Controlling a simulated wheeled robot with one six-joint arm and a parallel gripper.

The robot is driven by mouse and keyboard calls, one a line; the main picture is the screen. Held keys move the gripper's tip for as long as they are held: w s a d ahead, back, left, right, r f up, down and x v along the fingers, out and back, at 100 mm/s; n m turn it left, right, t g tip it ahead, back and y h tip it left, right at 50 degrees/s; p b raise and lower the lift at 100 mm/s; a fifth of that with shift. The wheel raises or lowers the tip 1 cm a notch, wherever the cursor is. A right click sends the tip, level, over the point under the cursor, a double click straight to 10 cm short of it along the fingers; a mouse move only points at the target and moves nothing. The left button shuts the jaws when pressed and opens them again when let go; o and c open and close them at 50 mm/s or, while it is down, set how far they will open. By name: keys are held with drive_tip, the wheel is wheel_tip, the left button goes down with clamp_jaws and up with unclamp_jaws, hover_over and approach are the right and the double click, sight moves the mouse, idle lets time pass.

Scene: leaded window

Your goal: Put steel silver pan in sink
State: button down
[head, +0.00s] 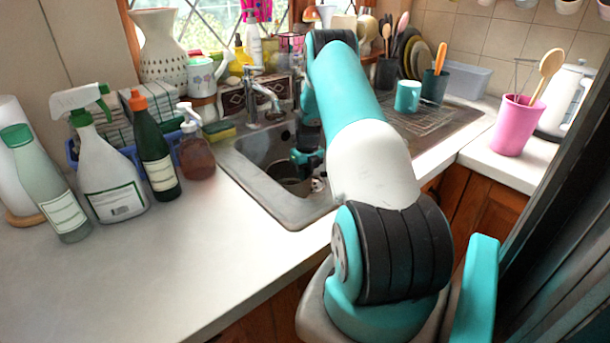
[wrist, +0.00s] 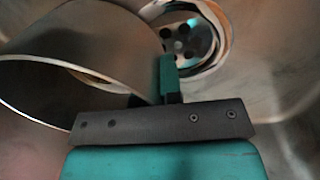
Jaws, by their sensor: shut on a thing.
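The steel silver pan (head: 290,180) is down inside the sink, in the basin left of my arm in the head view. In the wrist view the pan (wrist: 85,55) fills the upper left, its rim and curved wall close to the camera. My gripper (wrist: 168,80) is shut on the pan at its wall; it also shows in the head view (head: 306,160), low in the basin. The sink (head: 242,163) is steel, with its drain (wrist: 188,38) visible beside the pan in the wrist view. My arm hides the right part of the basin. I cannot tell whether the pan touches the bottom.
A tap (head: 262,100) stands at the sink's back edge. A soap dispenser (head: 195,150), a dark green bottle (head: 155,150) and a spray bottle (head: 108,180) stand left of the sink. A pink cup (head: 512,127) stands at right. The front left counter (head: 170,265) is clear.

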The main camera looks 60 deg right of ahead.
drive_tip(key=c, duration=1.3)
unclamp_jaws()
drive_tip(key=r, duration=0.8)
drive_tip(key=r+b, duration=0.1)
drive_tip(key=r, duration=0.3)
drive_tip(key=shift+s+d+r, duration=0.1)
drive_tip(key=shift+s+d, duration=0.05)
drive_tip(key=shift+d, duration=0.2)
